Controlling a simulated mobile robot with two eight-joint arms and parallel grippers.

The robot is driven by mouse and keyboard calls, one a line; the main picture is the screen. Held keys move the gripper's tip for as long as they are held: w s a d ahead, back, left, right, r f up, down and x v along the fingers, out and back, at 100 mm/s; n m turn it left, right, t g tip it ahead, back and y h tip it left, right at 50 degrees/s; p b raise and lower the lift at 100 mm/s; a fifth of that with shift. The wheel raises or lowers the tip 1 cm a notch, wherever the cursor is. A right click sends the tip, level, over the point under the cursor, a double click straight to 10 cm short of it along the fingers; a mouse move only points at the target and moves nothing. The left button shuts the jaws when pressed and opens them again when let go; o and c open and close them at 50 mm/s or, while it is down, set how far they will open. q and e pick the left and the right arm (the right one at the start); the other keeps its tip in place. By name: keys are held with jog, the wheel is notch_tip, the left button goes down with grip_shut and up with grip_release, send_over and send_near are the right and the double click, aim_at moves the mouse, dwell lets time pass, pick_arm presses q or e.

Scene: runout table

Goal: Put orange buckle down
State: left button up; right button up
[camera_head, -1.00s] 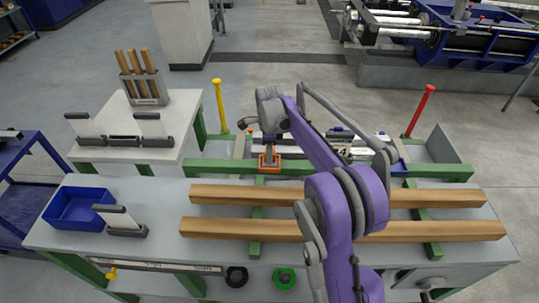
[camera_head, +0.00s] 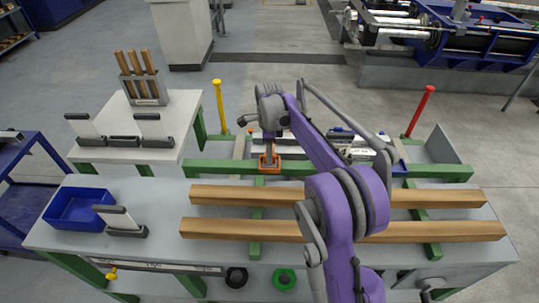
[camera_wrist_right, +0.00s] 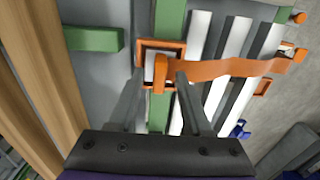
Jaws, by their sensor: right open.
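The orange buckle (camera_head: 269,163) is at the left end of the row of bars, by the green rail, beneath my right gripper (camera_head: 269,146). In the right wrist view the buckle (camera_wrist_right: 143,52) is a squarish orange frame with an upright orange tongue, and a wavy orange strap (camera_wrist_right: 225,68) runs from it to the right across pale bars. My right gripper (camera_wrist_right: 160,85) is open there, its two fingers spread to either side of the tongue, with a gap visible. Whether the fingertips touch the frame cannot be told. My left gripper is not in view.
Two long wooden beams (camera_head: 230,229) lie on the grey table (camera_head: 165,200) in front. A blue bin (camera_head: 75,208) stands at its left. A yellow post (camera_head: 219,105) and a red post (camera_head: 419,110) rise behind. A green block (camera_wrist_right: 95,39) shows beside the buckle.

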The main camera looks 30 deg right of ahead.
notch_tip(320, 180, up, 11)
jog(key=p, duration=0.1)
jog(key=shift+s+a+f, duration=0.1)
dwell(0.4)
